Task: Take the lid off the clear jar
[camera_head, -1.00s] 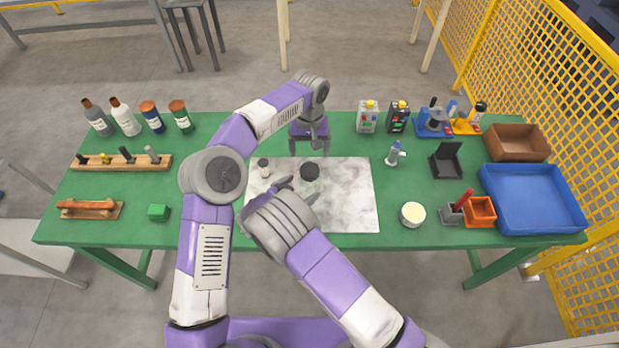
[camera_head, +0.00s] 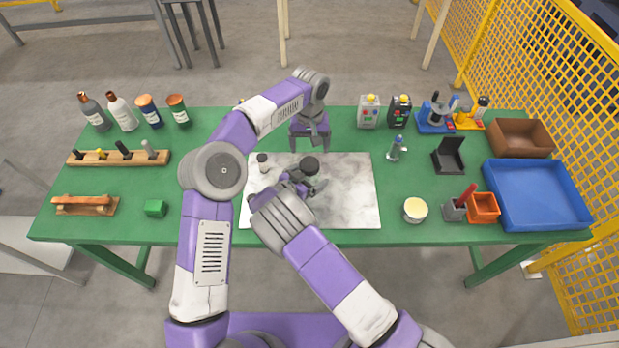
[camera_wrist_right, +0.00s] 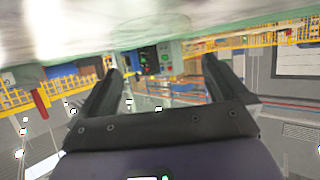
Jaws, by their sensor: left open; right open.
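The clear jar stands on the pale marbled board, its round dark lid (camera_head: 309,165) on top; its body is mostly hidden by my right gripper in the head view. My right gripper (camera_head: 308,182) is low at the near side of the jar, open, with its fingers by the jar body. In the right wrist view the open fingers (camera_wrist_right: 162,72) have a faint clear, glassy shape between and beyond them; contact cannot be told. My left gripper (camera_head: 310,147) points down, open and empty, just behind the lid.
The marbled board (camera_head: 352,200) also carries a small dark-topped item (camera_head: 262,158) at left. A cream round tub (camera_head: 415,210), blue tray (camera_head: 535,195) and orange bin (camera_head: 484,207) are at right. Bottles (camera_head: 122,113), a wooden rack (camera_head: 117,157) and green block (camera_head: 155,208) are at left.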

